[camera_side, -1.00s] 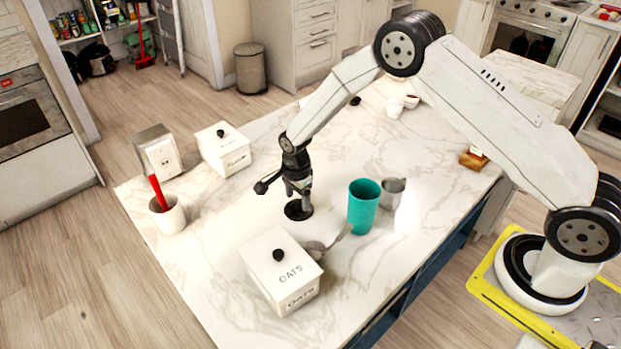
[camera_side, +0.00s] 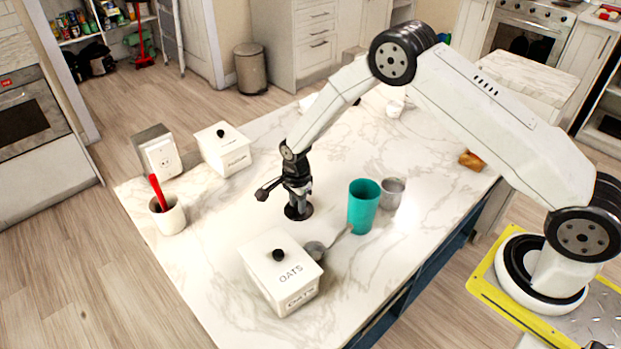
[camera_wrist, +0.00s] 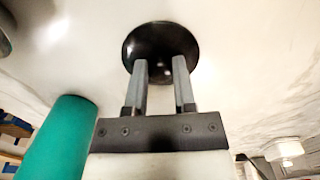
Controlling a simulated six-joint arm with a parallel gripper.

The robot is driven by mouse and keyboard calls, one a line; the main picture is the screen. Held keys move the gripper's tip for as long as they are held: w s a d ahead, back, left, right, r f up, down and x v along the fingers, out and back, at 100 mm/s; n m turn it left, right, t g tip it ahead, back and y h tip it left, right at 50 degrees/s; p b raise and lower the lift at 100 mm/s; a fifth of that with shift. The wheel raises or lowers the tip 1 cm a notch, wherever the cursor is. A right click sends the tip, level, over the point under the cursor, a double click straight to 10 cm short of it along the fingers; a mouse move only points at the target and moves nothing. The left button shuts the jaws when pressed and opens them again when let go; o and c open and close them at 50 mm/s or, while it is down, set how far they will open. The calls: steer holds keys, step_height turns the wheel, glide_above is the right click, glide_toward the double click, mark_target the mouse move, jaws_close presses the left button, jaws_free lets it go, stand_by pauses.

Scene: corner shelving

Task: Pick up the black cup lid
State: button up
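The black cup lid (camera_side: 298,212) is a round dark disc lying flat on the marble counter, left of the teal cup (camera_side: 363,206). My gripper (camera_side: 298,202) points straight down over the lid, its fingertips at or just above it. In the wrist view the lid (camera_wrist: 160,40) shows as a glossy black disc beyond my gripper (camera_wrist: 160,64). The two fingers are apart and their tips overlap the lid's near part. I cannot tell whether they touch it. The teal cup (camera_wrist: 62,140) stands at the lower left of the wrist view.
A metal cup (camera_side: 392,193) stands beside the teal cup. The oats box (camera_side: 282,272) and a spoon (camera_side: 316,251) are in front. Another white box (camera_side: 225,150), an outlet block (camera_side: 158,153) and a white holder (camera_side: 168,215) with a red utensil are left. Counter left of the lid is clear.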

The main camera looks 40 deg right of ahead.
jaws_close()
steer(key=shift+r, duration=0.1)
steer(key=shift+r, duration=0.6)
step_height(320, 180, up, 2)
steer(key=s+d+r, duration=0.1)
steer(key=s+r, duration=0.8)
steer(key=s, duration=0.5)
steer(key=shift+d+r, duration=0.15)
steer(key=shift+r, duration=0.15)
